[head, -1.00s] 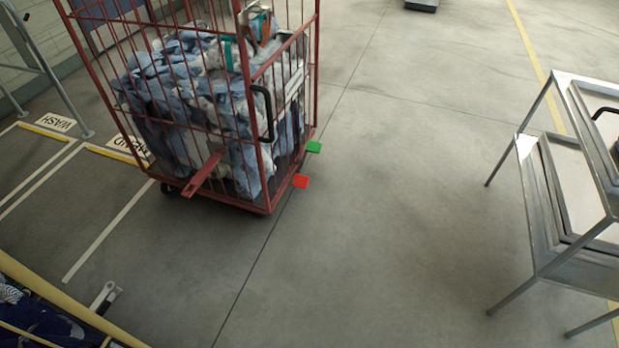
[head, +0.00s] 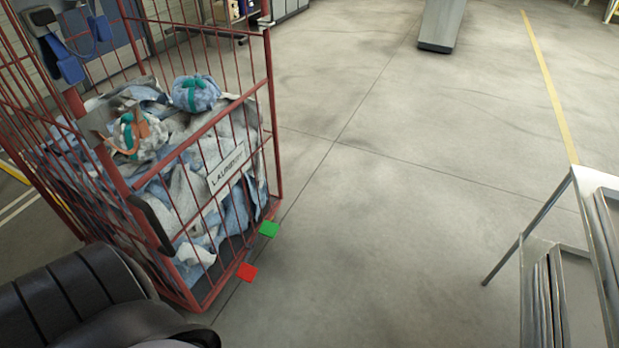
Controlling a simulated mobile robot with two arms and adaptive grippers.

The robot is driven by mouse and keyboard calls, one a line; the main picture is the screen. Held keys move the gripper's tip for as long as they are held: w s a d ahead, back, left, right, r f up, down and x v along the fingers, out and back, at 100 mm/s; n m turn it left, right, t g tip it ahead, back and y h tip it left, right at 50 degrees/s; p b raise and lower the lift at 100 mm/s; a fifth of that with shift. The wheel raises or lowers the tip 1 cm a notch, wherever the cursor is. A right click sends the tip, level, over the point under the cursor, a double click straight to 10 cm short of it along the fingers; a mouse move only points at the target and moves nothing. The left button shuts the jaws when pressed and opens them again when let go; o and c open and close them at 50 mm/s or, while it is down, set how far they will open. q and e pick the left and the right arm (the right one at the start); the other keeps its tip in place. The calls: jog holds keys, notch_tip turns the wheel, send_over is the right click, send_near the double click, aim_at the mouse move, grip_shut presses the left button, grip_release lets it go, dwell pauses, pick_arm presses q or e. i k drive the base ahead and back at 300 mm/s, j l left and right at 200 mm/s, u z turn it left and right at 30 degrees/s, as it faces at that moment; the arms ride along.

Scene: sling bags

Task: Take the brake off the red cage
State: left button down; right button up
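The red cage (head: 205,128) stands at the left, full of blue and white laundry (head: 185,205). At the foot of its near right side, a red pedal (head: 247,272) and a green pedal (head: 268,229) stick out low over the floor. The red one is nearer to me; I cannot tell which is pressed down. A black handle (head: 150,222) is on the cage's near corner post. A dark ribbed arm part, seemingly mine, covers the lower left and hides the cage's near bottom side. Neither gripper is in view.
A metal rack with trays (head: 560,235) stands at the right edge. A grey pedestal (head: 441,25) stands at the back. The concrete floor (head: 390,200) between cage and rack is clear. A white sign (head: 227,170) hangs on the cage's side.

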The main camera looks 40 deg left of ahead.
aim_at(246, 272)
jog(key=i+u, duration=0.2)
jog(key=i, duration=0.2)
jog(key=i+l+u, duration=0.15)
jog(key=i, duration=0.25)
jog(key=i+l+u, duration=0.2)
jog(key=i, duration=0.2)
jog(key=i+l+u, duration=0.1)
jog(key=u, duration=0.3)
jog(key=i+l+u, duration=0.2)
jog(key=u, duration=0.25)
jog(key=i+l+u, duration=0.2)
jog(key=u, duration=0.2)
jog(key=i+l+u, duration=0.1)
jog(key=l+u, duration=0.35)
jog(key=i+l+u, duration=0.1)
jog(key=u, duration=0.3)
jog(key=l+u, duration=0.8)
jog(key=l, duration=0.15)
jog(key=k+j, duration=0.05)
